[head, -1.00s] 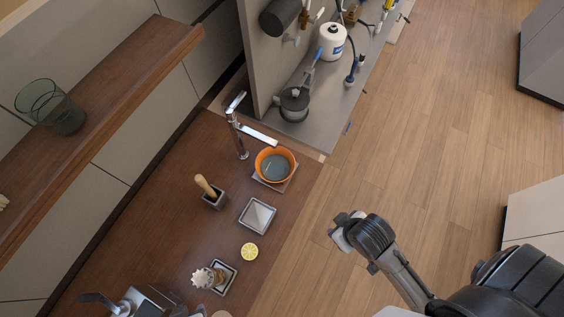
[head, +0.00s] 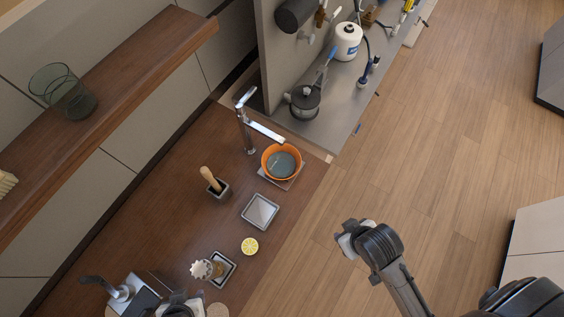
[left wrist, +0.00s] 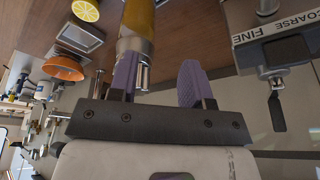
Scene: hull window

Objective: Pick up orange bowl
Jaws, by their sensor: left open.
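The orange bowl (head: 269,173) has a grey-blue inside and sits on a small square coaster (head: 293,181) beside the tap in the head view. It also shows in the left wrist view (left wrist: 62,68), small and away from my fingers. My left gripper (head: 182,303) is at the bottom edge of the head view, partly cut off, well short of the bowl. In the left wrist view its purple fingers (left wrist: 158,82) stand apart, with a yellow-brown cylinder (left wrist: 137,28) just beyond the left finger; contact is unclear. My right arm's end (head: 350,242) is over the floor; its fingers are not clear.
A tap (head: 245,125), a pot with a wooden pestle (head: 217,187), a square dish (head: 260,211) and a lemon half (head: 250,246) stand near the bowl. A scallop-topped mill (head: 203,270) and a grinder (head: 137,297) are near my left gripper. A shelf (head: 130,70) overhangs at left.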

